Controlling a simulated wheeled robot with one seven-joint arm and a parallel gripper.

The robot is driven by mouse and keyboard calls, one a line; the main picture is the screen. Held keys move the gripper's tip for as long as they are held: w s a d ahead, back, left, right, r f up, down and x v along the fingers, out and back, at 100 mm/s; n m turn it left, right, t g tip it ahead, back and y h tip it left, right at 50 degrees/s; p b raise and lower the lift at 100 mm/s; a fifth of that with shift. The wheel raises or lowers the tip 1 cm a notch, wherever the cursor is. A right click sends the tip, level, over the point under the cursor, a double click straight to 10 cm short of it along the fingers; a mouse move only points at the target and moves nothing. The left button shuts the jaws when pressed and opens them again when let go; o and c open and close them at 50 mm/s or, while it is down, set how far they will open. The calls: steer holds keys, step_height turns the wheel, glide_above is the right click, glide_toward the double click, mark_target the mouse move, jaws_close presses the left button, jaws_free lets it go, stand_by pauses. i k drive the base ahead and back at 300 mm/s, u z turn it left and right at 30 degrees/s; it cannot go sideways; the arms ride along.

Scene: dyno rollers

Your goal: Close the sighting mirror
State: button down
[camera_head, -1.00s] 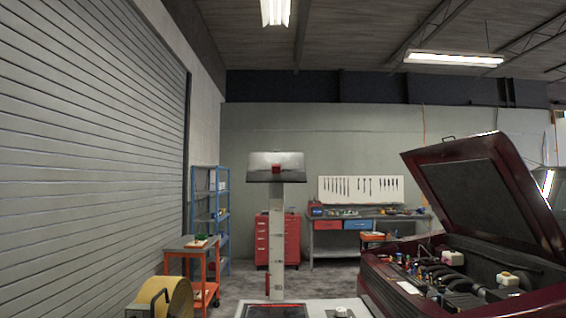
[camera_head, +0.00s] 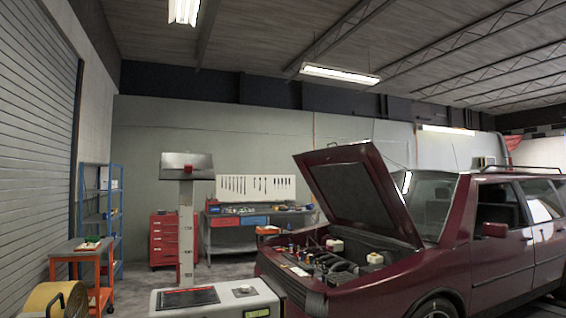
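A grey, mirror-like panel (camera_head: 200,172) tops a tall pale post (camera_head: 186,240) left of centre; it looks like the sighting mirror. Its face tilts upward and a small red piece (camera_head: 188,173) sits at its middle. I cannot tell how far it stands open, nor see its hinge. My gripper is not in this view.
A white cabinet (camera_head: 262,300) with a dark top tray stands in front, by the post's foot. A maroon car (camera_head: 455,240) with raised hood fills the right. An orange cart (camera_head: 84,262) and a yellow reel (camera_head: 45,300) stand at left. Floor shows between cart and post.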

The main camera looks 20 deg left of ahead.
mark_target(186, 166)
steer(key=z, duration=0.1)
steer(key=i, duration=1.7)
steer(key=u, duration=0.95)
